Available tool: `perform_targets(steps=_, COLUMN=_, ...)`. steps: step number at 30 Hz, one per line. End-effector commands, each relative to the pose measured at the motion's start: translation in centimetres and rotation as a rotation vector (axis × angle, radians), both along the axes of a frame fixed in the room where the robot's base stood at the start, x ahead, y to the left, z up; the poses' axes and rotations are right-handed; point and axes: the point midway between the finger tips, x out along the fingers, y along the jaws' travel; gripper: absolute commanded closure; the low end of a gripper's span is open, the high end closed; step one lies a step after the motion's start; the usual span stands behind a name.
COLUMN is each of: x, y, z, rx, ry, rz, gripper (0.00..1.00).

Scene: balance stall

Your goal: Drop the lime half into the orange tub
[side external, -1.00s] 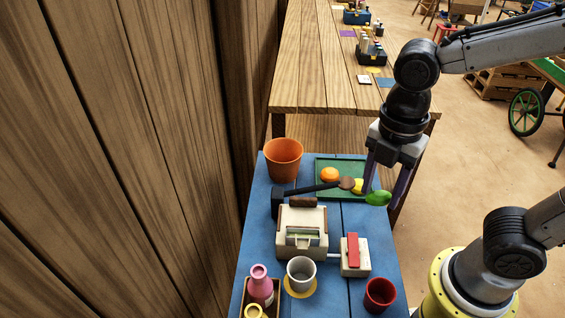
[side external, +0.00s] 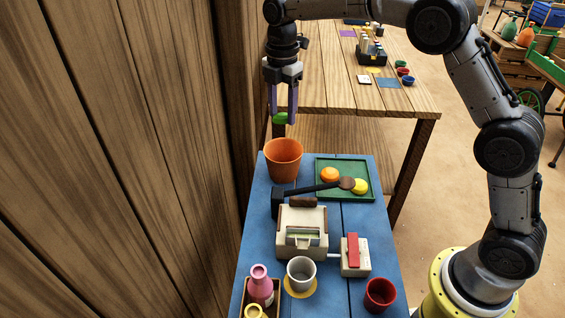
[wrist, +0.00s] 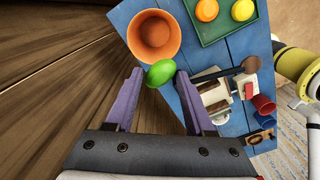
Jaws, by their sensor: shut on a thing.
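The green lime half (side external: 280,118) is held between the fingertips of my gripper (side external: 283,114), which is shut on it. They hang in the air above the orange tub (side external: 284,162), near its back rim in the side view. The tub stands open at the back left of the blue table. In the wrist view the lime half (wrist: 160,73) sits between the purple fingers of my gripper (wrist: 160,82). The orange tub (wrist: 153,37) shows just beyond it, its inside looking empty.
A green tray (side external: 336,164) with an orange fruit (side external: 329,174) and a yellow fruit (side external: 360,186) lies right of the tub. A wooden wall (side external: 120,150) rises close on the left.

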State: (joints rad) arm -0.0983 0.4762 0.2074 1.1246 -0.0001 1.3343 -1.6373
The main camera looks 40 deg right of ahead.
Motion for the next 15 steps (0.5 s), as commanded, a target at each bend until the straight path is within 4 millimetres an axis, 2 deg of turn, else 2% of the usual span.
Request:
perform_targets(steps=3, x=1.5, y=-1.9, z=-2.6, rx=-0.001, ry=0.003, rz=-0.040, gripper=0.97)
perform_targets(steps=6, x=1.7, y=-2.8, z=-4.0, rx=0.000, ry=0.002, rz=-0.058, gripper=0.97)
perform_targets(steps=15, x=1.6, y=-3.6, z=-6.2, rx=0.000, ry=0.002, rz=-0.073, gripper=0.97)
